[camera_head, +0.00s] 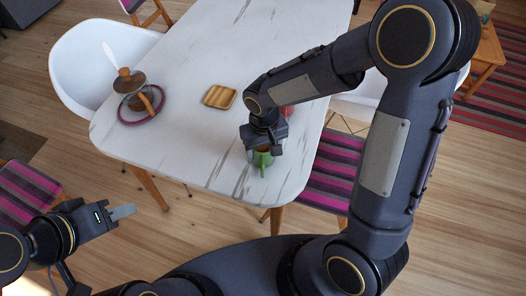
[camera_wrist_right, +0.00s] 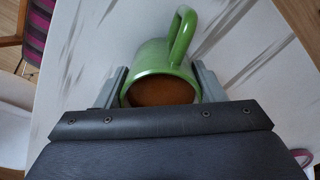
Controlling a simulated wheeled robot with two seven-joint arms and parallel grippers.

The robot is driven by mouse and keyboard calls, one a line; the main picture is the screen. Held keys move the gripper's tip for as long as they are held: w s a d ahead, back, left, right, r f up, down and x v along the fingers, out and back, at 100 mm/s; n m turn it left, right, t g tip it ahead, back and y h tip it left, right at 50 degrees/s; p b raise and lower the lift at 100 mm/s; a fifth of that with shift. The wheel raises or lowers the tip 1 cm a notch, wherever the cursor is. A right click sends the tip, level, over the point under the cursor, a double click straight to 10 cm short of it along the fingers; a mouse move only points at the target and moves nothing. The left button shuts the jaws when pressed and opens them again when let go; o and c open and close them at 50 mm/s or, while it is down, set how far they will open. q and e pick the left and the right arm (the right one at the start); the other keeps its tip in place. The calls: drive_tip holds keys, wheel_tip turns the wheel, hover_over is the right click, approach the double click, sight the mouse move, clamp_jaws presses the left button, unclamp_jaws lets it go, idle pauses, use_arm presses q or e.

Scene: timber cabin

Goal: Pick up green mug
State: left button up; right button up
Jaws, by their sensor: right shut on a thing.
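The green mug (camera_head: 263,161) is at the near edge of the white marble table (camera_head: 215,150). In the right wrist view the green mug (camera_wrist_right: 150,62) has a brown inside, and its handle points away from the gripper's body. My right gripper (camera_head: 264,148) is above the mug, with its fingers (camera_wrist_right: 160,88) shut on the mug's two sides. Whether the mug touches the tabletop cannot be told. My left gripper (camera_head: 123,212) is low at the left, off the table and empty; the gap between its fingers does not show.
A glass coffee maker (camera_head: 130,85) on a purple-rimmed round mat (camera_head: 125,118) stands at the table's left. A square wooden tray (camera_head: 220,97) lies mid-table. A red thing (camera_head: 286,106) is partly hidden behind my right arm. White chairs (camera_head: 70,62) and a striped-cushion seat (camera_head: 330,172) flank the table.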

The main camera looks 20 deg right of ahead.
drive_tip(key=shift+r, duration=0.2)
drive_tip(key=shift+w+r, duration=0.1)
drive_tip(key=shift+r, duration=0.9)
drive_tip(key=shift+s+a+r, duration=1.35)
drive_tip(key=shift+s+r, duration=0.4)
drive_tip(key=shift+s, duration=0.1)
drive_tip(key=shift+s+a+r, duration=1.4)
drive_tip(key=shift+s+r, duration=0.4)
drive_tip(key=shift+s, duration=0.1)
drive_tip(key=shift+s+a+r, duration=1.35)
drive_tip(key=shift+s+r, duration=0.4)
drive_tip(key=shift+s, duration=0.1)
